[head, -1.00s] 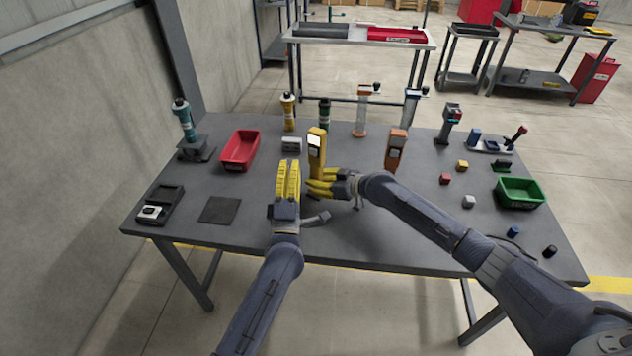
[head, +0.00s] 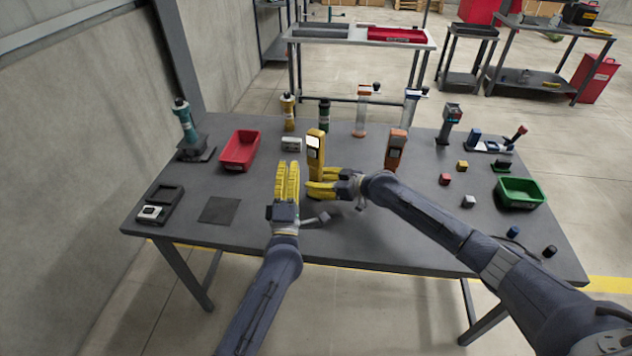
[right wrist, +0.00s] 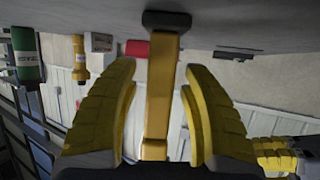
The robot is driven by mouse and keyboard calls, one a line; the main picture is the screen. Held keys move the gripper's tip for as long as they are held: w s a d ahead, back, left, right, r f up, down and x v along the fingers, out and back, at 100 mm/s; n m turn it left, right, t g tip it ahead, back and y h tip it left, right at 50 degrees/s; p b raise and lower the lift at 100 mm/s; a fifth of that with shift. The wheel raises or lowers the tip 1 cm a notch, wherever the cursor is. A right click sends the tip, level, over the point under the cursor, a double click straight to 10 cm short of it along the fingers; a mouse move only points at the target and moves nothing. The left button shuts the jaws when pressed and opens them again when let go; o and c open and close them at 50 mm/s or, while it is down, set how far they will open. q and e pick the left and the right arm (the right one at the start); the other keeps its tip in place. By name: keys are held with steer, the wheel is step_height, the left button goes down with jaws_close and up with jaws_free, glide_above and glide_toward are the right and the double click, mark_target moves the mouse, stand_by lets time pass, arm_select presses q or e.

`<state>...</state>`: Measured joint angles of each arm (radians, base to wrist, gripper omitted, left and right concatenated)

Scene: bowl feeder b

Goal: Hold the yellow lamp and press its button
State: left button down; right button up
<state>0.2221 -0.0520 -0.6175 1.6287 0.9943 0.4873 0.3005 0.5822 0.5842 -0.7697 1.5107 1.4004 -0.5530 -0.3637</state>
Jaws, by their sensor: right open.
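The yellow lamp (head: 316,146), with a pale panel on its upper front, stands upright on the table near its middle. My right gripper (head: 314,181) comes from the right at the lamp's lower part and hides some of it. In the right wrist view the lamp's yellow body (right wrist: 162,90) lies between the open fingers, with a gap on each side; its dark base (right wrist: 167,20) is at the top. My left gripper (head: 287,180) points away from me just left of the lamp, apart from it. Its finger opening is unclear. No button can be made out.
An orange handheld device (head: 395,148) stands right of the lamp, a grey box (head: 291,145) behind left. A red bin (head: 240,165) is at left, a green bin (head: 543,193) at right. Yellow (head: 289,110) and green (head: 324,113) cylinders stand behind.

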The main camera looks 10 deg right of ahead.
steer(key=d+f+v, duration=0.1)
steer(key=f+v, duration=0.1)
steer(key=v, duration=1.6)
steer(key=shift+s+f, duration=0.25)
steer(key=shift+s, duration=0.3)
steer(key=shift+d, duration=0.1)
